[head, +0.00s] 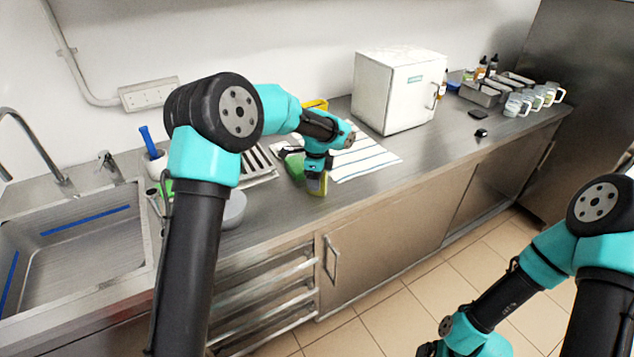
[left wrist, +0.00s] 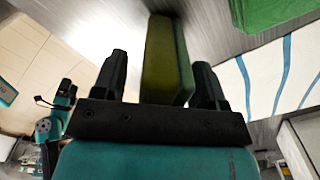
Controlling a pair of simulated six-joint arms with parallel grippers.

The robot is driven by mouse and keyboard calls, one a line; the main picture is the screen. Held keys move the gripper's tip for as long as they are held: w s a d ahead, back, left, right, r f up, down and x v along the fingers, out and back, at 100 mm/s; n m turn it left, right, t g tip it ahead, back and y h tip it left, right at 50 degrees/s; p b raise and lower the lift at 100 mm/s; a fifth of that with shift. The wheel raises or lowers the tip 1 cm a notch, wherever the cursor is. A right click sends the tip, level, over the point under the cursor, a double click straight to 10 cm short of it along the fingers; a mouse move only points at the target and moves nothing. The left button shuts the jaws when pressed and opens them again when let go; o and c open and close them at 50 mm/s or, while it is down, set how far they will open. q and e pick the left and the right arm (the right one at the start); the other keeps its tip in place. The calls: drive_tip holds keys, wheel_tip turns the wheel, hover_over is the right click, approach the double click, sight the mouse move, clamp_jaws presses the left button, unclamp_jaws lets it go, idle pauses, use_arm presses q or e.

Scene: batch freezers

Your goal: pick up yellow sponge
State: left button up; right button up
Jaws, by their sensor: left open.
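The yellow sponge (head: 317,186) stands on edge at the counter's front, with a green layer on one side. My left gripper (head: 316,174) is above it, pointing down, and partly covers it. In the left wrist view the sponge (left wrist: 166,62) lies between the two spread fingers of my left gripper (left wrist: 160,76). The right finger is close to its green side, and a wider gap shows at the left finger. The jaws are open. My right arm shows at the lower right of the head view, but its gripper is outside the picture.
A dish rack (head: 258,160) and a sink (head: 75,240) are to the left. A white box freezer (head: 398,90) stands behind.

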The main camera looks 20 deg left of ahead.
idle(0.3)
use_arm(q)
drive_tip(key=c, duration=1.1)
drive_tip(key=shift+r, duration=1.65)
drive_tip(key=shift+s+d+r, duration=0.1)
drive_tip(key=shift+s+r, duration=0.05)
drive_tip(key=shift+r, duration=0.1)
drive_tip(key=s+d, duration=0.1)
drive_tip(key=s, duration=0.4)
drive_tip(key=s+d+r, duration=0.1)
drive_tip(key=s+d, duration=0.1)
drive_tip(key=s, duration=0.3)
drive_tip(key=s+d, duration=0.1)
drive_tip(key=s, duration=0.4)
drive_tip(key=shift+d+r, duration=0.15)
